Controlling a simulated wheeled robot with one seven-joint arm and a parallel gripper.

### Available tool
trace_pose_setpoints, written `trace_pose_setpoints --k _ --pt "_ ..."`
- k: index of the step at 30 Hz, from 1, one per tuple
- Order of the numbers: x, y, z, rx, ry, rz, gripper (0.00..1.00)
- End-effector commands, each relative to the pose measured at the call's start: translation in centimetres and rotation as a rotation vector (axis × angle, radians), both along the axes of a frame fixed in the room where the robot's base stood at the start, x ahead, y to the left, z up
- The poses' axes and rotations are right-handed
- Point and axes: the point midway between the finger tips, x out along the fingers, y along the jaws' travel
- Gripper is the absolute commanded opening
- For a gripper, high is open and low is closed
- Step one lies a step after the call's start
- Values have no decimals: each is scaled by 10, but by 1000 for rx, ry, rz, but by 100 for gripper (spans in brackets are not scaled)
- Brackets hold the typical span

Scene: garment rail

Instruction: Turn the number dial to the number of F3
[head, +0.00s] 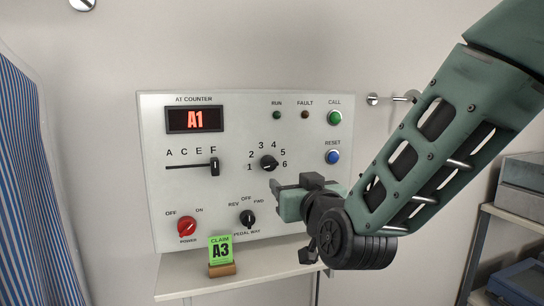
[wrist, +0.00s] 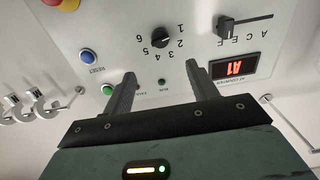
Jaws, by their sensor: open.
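The number dial (head: 268,162) is a black knob on the white control panel, ringed by the numbers 1 to 6. Its pointer seems to face the low-number side, toward 1, but is too small to be sure. The dial shows upside down in the wrist view (wrist: 165,41), beyond and between my fingers. The red display (head: 194,120) reads A1. The letter slider (head: 214,166) stands at F. My gripper (wrist: 161,70) is open and empty, facing the panel. In the head view it is below and right of the dial, apart from it.
The blue RESET button (head: 333,157) and green CALL button (head: 335,118) are right of the dial. The pedal knob (head: 247,219) and red power knob (head: 186,227) are below. Hooks (head: 392,98) stick out right of the panel.

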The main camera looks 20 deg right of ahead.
Motion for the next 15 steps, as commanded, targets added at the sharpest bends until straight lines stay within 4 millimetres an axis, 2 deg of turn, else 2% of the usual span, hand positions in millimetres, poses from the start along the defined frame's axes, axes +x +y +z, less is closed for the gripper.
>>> trace_pose_setpoints --k 1,15 --pt "4 0 6 -3 4 1 58" --pt "33 0 5 -2 4 2 58"
